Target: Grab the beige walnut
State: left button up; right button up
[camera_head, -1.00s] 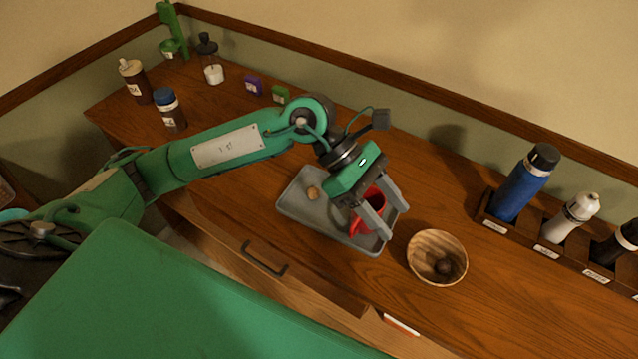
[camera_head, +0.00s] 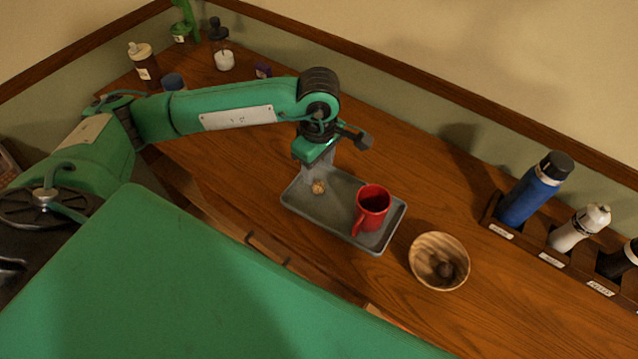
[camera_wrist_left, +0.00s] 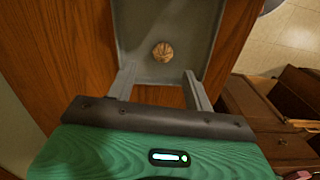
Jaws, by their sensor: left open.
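The beige walnut (camera_head: 318,187) lies on the left part of the grey tray (camera_head: 331,226). In the left wrist view the walnut (camera_wrist_left: 163,52) rests on the bare tray (camera_wrist_left: 196,25), a little beyond my fingertips and centred between them. My left gripper (camera_head: 312,178) is above the left end of the tray, pointing down, close to the walnut. In the left wrist view my left gripper (camera_wrist_left: 158,72) has its two fingers spread apart with nothing between them. My right gripper does not show.
A red mug (camera_head: 372,208) stands on the right part of the tray. A wooden bowl (camera_head: 427,250) with a dark round thing (camera_head: 445,270) in it is to the right. A bottle rack (camera_head: 520,243) stands farther right. The counter behind the tray is clear.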

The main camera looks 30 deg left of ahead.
aim_at(318, 183)
pick_arm(q)
jog(key=shift+f, duration=0.6)
jog(key=shift+s+f+p, duration=0.1)
jog(key=shift+f+p, duration=0.2)
jog(key=shift+p, duration=0.1)
notch_tip(318, 183, down, 4)
jog(key=shift+s+a+r+p, duration=0.1)
jog(key=shift+r+p, duration=0.1)
jog(key=shift+p, duration=0.55)
jog(key=shift+f, duration=0.45)
jog(key=c, duration=1)
